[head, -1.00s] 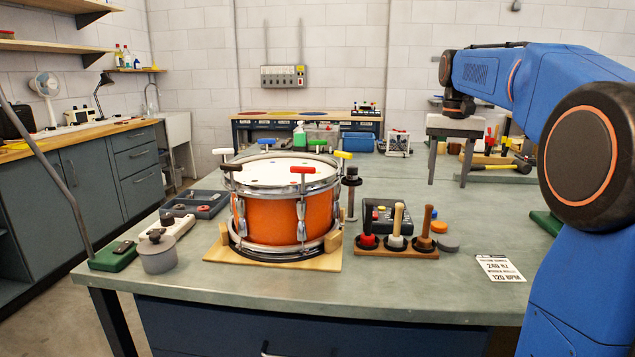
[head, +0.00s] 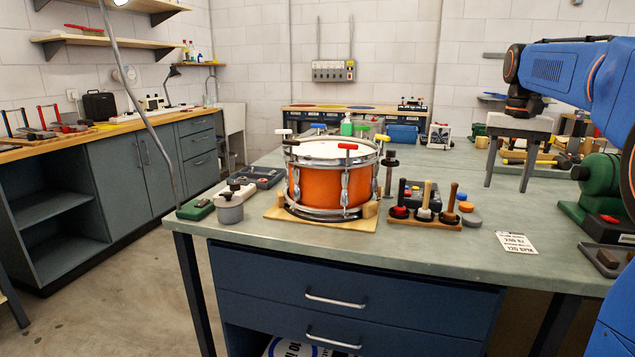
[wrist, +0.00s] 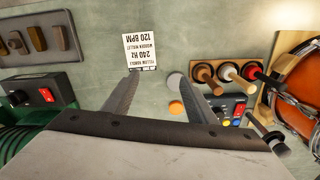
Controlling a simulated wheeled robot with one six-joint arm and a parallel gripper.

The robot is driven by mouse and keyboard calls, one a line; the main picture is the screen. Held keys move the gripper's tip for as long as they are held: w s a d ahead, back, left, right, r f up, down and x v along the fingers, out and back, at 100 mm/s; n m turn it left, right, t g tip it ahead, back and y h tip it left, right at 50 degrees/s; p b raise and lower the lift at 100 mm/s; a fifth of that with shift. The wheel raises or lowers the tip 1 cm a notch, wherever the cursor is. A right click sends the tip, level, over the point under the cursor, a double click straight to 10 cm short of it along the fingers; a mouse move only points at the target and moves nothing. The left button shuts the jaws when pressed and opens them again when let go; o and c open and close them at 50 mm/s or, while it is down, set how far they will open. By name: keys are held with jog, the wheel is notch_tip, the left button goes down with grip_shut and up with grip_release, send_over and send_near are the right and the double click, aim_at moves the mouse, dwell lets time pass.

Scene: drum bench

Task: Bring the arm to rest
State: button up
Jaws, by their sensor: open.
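My arm is blue and enters from the right in the head view. My gripper (head: 506,187) points down above the right part of the bench (head: 440,240). Its two fingers are apart, with nothing between them. In the wrist view my gripper (wrist: 164,82) also shows open and empty over bare bench top, with the printed card (wrist: 145,52) just beyond the fingertips. An orange drum (head: 316,187) stands upright on a wooden base, left of my gripper and apart from it.
A wooden rack with several upright mallets (head: 427,210) stands right of the drum. A green machine (head: 599,185) stands at the right, near my arm. Hammers (head: 540,158) lie behind my gripper. A grey pot (head: 230,210) sits at the bench's left corner. Bare bench lies around the card (head: 517,243).

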jog(key=s+a+f+n+t, duration=0.1)
jog(key=s+a+f, duration=0.35)
jog(key=s, duration=0.35)
jog(key=s+a+f+n+t, duration=0.1)
jog(key=s+a+f+n, duration=0.1)
jog(key=s+a+f, duration=0.35)
jog(key=s+a+f+n+t, duration=0.1)
jog(key=s+a+f, duration=0.2)
jog(key=s+f, duration=0.4)
jog(key=s+a+f+n+t, duration=0.1)
jog(key=s+a+f, duration=0.1)
jog(key=s+f, duration=0.5)
jog(key=s, duration=0.2)
jog(key=shift+s+a+t, duration=0.35)
jog(key=shift+a+t, duration=0.05)
